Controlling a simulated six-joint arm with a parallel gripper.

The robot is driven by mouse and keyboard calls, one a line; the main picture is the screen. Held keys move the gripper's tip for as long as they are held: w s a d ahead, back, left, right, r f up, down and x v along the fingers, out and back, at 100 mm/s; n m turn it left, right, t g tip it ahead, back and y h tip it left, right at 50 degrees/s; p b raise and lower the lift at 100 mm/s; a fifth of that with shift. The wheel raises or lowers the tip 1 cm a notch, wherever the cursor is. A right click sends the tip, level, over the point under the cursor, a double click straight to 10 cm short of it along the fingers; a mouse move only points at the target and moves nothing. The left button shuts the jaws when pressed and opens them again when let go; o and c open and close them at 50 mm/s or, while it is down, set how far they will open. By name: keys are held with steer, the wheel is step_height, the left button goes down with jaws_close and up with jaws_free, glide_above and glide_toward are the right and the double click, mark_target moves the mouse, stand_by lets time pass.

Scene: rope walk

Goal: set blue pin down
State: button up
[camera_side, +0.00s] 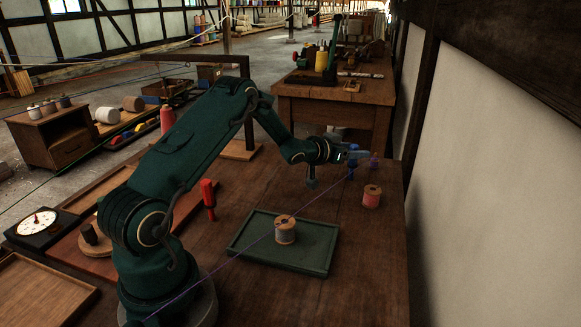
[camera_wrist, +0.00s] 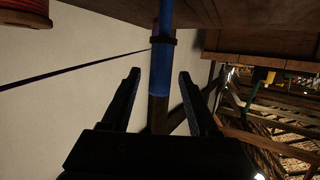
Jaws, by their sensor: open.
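The blue pin (camera_wrist: 160,75) stands in the middle of the wrist view, where the table shows at the top. A dark collar crosses it, and a dark cord meets it from the left. My gripper (camera_wrist: 159,82) is open, with one finger on each side of the pin in the picture and a gap on both sides. I cannot tell how far the pin reaches between the fingers. In the side view my gripper (camera_side: 360,155) is at the far right of the table, by the blue pin (camera_side: 351,173), which is small and partly hidden there.
A purple cord (camera_side: 230,265) runs from the lower left to the blue pin. A pink spool (camera_side: 372,197) stands nearby. A green tray (camera_side: 318,262) holds a spool (camera_side: 285,232). A red pin (camera_side: 208,194) stands left. A wall (camera_side: 480,200) borders the right side.

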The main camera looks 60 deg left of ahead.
steer(key=v, duration=0.4)
steer(key=shift+s+d+r, duration=0.2)
steer(key=shift+s+r, duration=0.05)
steer(key=shift+r, duration=0.25)
steer(key=s+d+r+g, duration=0.3)
steer(key=d+r, duration=0.2)
steer(key=r, duration=0.1)
steer(key=s+d+r+g, duration=0.3)
steer(key=s+d, duration=0.8)
steer(key=s, duration=0.5)
steer(key=shift+s+d+r+m+h, duration=0.15)
steer(key=shift+d+r+m+h, duration=0.1)
steer(key=shift+m+h, duration=0.15)
steer(key=shift+o, duration=0.5)
steer(key=s+d+f+g+h, duration=0.1)
steer(key=s+d, duration=0.1)
steer(key=s, duration=0.3)
steer(key=s+d+f+m+g+h, duration=0.1)
steer(key=s+d, duration=0.2)
steer(key=s, duration=0.3)
steer(key=shift+f+g, duration=0.15)
steer(key=shift+g, duration=0.25)
steer(key=shift+d, duration=0.1)
steer(key=shift+w, duration=0.15)
